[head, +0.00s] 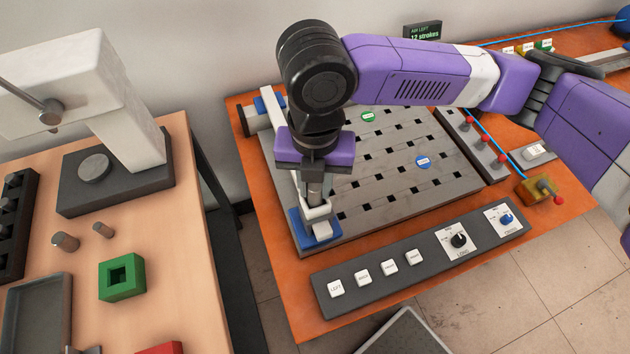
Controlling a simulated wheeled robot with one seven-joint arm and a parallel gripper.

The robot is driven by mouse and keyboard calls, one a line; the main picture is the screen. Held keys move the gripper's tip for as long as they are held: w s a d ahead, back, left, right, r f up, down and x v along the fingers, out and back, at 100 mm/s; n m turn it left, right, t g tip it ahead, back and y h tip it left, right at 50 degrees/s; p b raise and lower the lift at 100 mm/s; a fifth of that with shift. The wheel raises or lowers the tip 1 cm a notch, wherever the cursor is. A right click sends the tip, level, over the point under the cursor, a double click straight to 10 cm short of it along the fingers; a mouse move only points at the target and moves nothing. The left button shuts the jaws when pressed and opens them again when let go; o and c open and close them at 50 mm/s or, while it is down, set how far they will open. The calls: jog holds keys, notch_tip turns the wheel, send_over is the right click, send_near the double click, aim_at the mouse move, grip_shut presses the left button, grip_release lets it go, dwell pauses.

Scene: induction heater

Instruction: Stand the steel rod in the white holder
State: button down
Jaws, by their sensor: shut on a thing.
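My gripper (315,172) is over the near left corner of the slotted grey plate, pointing down. It is shut on the steel rod (314,190), a short grey cylinder that shows upright just below the fingers. The white holder (318,211) is directly beneath, next to a blue block (322,236) on the plate's corner. The rod's lower end is hidden at the holder, so I cannot tell whether it is inside or just above it.
The slotted plate (385,185) lies on the orange table (285,300), with a dark button panel (425,258) in front. The wooden table (190,270) at left bears a white press (120,110), small metal cylinders (65,242) and a green block (121,277). A gap separates the tables.

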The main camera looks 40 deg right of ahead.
aim_at(314, 185)
jog(key=shift+f, duration=0.3)
jog(key=c, duration=1.2)
grip_release()
jog(key=shift+r, duration=0.55)
notch_tip(314, 185, up, 12)
jog(key=shift+f+b, duration=0.2)
jog(key=shift+b, duration=0.15)
jog(key=shift+a, duration=0.1)
